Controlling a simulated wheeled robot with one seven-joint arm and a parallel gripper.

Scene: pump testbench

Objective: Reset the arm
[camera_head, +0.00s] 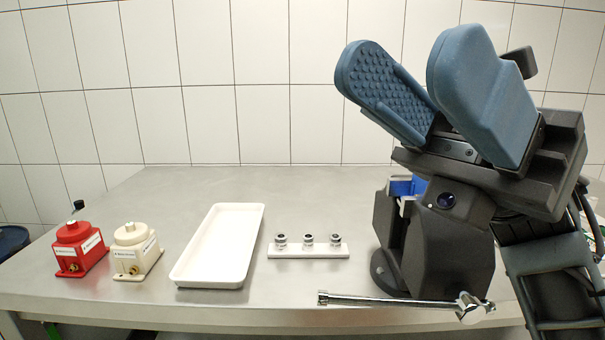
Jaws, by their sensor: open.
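My gripper (405,68) is at the upper right in the head view, raised well above the table. Its two blue padded fingers are apart, with nothing between them. The fingers point up and to the left, and the textured inner face of one shows. My dark arm links rise at the right side of the picture. The gripper touches no object.
A steel table (330,190) carries a red pump (80,248), a cream pump (135,250), a white tray (218,245) and a white holder (308,252) with three metal fittings. A metal wrench-like tool (390,301) is at the front edge. A tiled wall stands behind.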

